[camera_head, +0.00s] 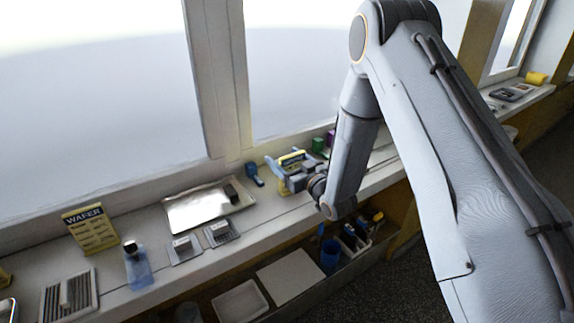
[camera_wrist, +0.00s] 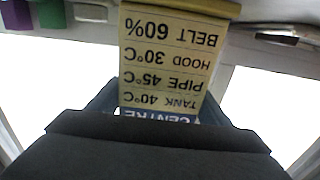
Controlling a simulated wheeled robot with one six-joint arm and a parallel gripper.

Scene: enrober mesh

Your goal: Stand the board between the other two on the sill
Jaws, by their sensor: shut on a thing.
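My gripper (camera_head: 287,171) is shut on a yellow board (camera_head: 292,158), held over the sill (camera_head: 262,212) right of the metal tray. In the wrist view this board (camera_wrist: 168,62) is headed CENTRE, with TANK, PIPE, HOOD and BELT lines, and its print appears upside down. The fingers (camera_wrist: 157,112) are on either side of it; whether its foot touches the sill cannot be told. A yellow board headed WAFER (camera_head: 91,231) stands on the sill at left. Part of another yellow thing (camera_head: 4,278) shows at the left edge; its print is not visible.
A metal tray (camera_head: 195,207) and a blue object (camera_head: 254,174) lie left of my gripper. A spray bottle (camera_head: 137,267), small grey blocks and a ridged plate (camera_head: 69,296) sit farther left. Green (camera_head: 318,145) and purple objects stand behind my gripper. A shelf with bins is below.

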